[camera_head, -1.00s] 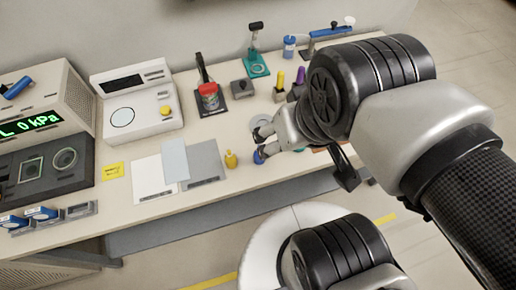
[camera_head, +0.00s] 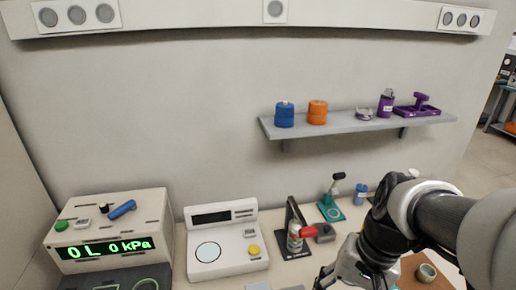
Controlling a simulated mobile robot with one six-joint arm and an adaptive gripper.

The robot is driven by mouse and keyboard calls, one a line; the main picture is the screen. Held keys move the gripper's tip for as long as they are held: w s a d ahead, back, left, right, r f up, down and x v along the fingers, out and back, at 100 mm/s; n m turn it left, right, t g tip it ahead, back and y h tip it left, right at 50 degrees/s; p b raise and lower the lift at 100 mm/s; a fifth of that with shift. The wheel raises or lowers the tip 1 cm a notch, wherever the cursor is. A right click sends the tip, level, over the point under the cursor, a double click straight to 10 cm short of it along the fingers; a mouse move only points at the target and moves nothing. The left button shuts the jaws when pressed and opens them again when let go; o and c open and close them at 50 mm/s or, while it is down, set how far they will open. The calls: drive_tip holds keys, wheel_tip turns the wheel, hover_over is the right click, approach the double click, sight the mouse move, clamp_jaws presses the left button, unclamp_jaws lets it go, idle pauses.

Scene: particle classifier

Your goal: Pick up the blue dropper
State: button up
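My gripper (camera_head: 347,274) is at the bottom edge of the view, right of the middle, over the bench. Its fingertips are cut off by the frame edge, so I cannot tell whether it is open or shut or holds anything. I cannot make out the blue dropper in the present view; the front of the bench is out of frame. A blue bottle (camera_head: 361,191) stands at the back of the bench, beyond my arm.
A wall shelf (camera_head: 350,122) holds blue, orange and purple items.

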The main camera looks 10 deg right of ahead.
drive_tip(key=w+d+f+m+t+y, duration=0.2)
drive_tip(key=d+f+m+t+y, duration=0.2)
drive_tip(key=d+f+m+y, duration=0.65)
drive_tip(key=s+d+f+m+t+h+b, duration=0.1)
drive_tip(key=s+d+f+m+t+h, duration=0.3)
drive_tip(key=d+f+m+t, duration=0.45)
drive_tip(key=s+d+f+m+t+h, duration=0.3)
drive_tip(key=f+m+t+h, duration=0.15)
drive_tip(key=f+m, duration=0.5)
drive_tip(key=shift+n, duration=0.95)
drive_tip(key=x, duration=0.4)
drive_tip(key=b+x, duration=0.1)
drive_tip(key=x, duration=0.3)
drive_tip(key=f+b+x, duration=0.1)
drive_tip(key=x, duration=0.3)
drive_tip(key=shift+s+a+f, duration=0.1)
drive_tip(key=shift+a, duration=0.15)
drive_tip(key=b+x, duration=0.1)
drive_tip(key=x, duration=0.4)
drive_tip(key=shift+a, duration=0.1)
drive_tip(key=shift+c, duration=0.2)
drive_tip(key=c, duration=1.1)
